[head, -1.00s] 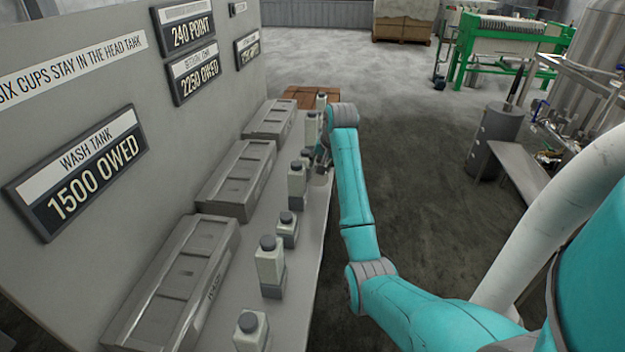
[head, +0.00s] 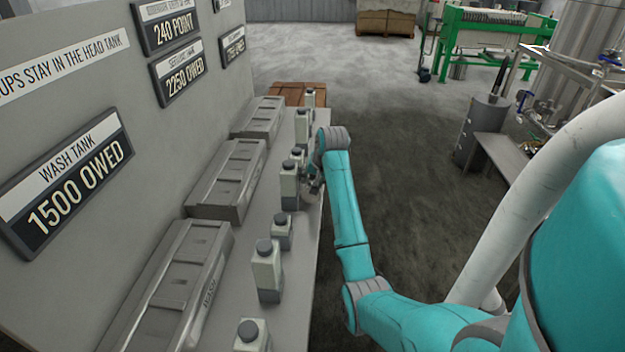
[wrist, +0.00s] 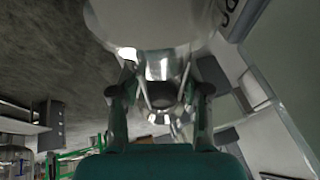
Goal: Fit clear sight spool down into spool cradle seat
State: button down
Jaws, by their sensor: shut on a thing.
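My gripper (head: 313,188) is at the right edge of the long counter, close beside a pale grey-capped container (head: 289,187). The wrist view shows my gripper (wrist: 165,88) with its two fingers on either side of a shiny, glassy or metallic piece (wrist: 158,66), and it is shut on this piece. A large pale rounded body (wrist: 150,20) is right above that piece in the picture. I cannot tell whether the two are joined, or whether the held piece is the clear sight spool. I cannot make out the spool cradle seat. My arm hides part of the counter edge.
Several grey-capped containers, such as the nearer one (head: 266,268), stand in a row along the counter (head: 297,300). Long grey troughs (head: 172,285) lie behind them, against a sign-covered panel (head: 40,130). The floor (head: 410,120) to the right is open.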

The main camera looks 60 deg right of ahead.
jog(key=c, duration=0.5)
grip_release()
jog(key=shift+c, duration=0.2)
jog(key=shift+r, duration=0.1)
